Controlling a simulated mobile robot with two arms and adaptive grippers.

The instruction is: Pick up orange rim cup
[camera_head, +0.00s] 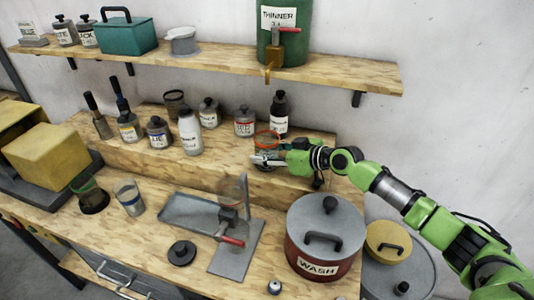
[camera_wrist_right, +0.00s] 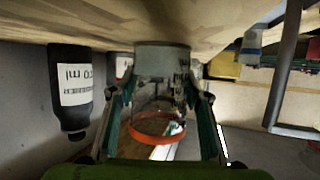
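The orange rim cup, clear with an orange band at its mouth, stands on the raised wooden step in the head view (camera_head: 267,138). In the right wrist view, which is upside down, its orange rim (camera_wrist_right: 157,140) lies between the two fingers. My right gripper (camera_head: 268,159) reaches in from the right at the cup and hides part of it. Its fingers (camera_wrist_right: 160,105) are apart, one on each side of the cup, with small gaps beside the rim. My left gripper is in neither view.
A black bottle (camera_head: 279,120) with a white label stands just behind the cup. A red-labelled jar (camera_head: 244,122) and a white bottle (camera_head: 189,133) stand to its left. A red WASH pot (camera_head: 317,262) is below on the bench. A shelf (camera_head: 345,76) with a green thinner container (camera_head: 290,45) is above.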

